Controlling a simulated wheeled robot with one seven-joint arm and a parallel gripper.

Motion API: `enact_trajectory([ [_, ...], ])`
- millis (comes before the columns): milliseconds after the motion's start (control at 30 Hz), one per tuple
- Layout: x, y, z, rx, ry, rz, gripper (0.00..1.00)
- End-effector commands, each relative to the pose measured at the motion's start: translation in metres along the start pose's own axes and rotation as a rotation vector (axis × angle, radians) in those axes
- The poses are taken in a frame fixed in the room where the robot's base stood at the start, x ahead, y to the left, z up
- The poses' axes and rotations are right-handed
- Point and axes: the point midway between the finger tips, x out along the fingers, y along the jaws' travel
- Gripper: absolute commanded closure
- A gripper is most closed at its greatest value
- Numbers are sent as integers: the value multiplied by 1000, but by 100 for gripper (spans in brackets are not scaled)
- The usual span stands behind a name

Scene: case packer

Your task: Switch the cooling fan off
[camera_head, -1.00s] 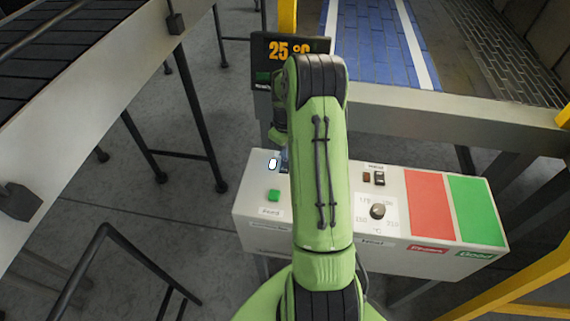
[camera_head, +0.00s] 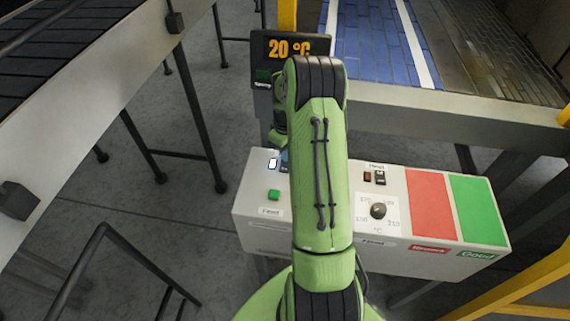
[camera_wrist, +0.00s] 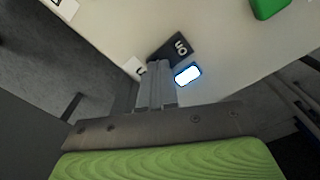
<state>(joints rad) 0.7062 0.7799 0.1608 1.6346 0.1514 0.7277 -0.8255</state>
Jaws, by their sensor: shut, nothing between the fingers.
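A dark switch piece with light lettering, seemingly "ON" (camera_wrist: 178,46), sits on the pale control box (camera_head: 246,225). A lit white lamp with a blue rim (camera_wrist: 188,75) is beside it, and the lamp also shows in the head view (camera_head: 272,163). My gripper (camera_wrist: 156,68) is shut and empty, its fingertips right at the near edge of the dark switch piece. I cannot tell whether they touch it. In the head view my arm hides the fingertips and most of the switch. The fan itself cannot be made out.
The box also carries a green button (camera_head: 273,195), a small dark rocker switch (camera_head: 380,178), a black knob (camera_head: 378,211), a red panel (camera_head: 431,205) and a green panel (camera_head: 476,209). A display (camera_head: 290,48) behind reads 20 °C. Conveyors flank the box.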

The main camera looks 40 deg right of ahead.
Motion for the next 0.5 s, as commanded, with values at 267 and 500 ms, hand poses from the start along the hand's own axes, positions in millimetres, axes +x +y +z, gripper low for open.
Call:
enact_trajectory([
  [267,5,0,0,0,0,0,100],
  [500,8,0,0,0,-1,0,100],
])
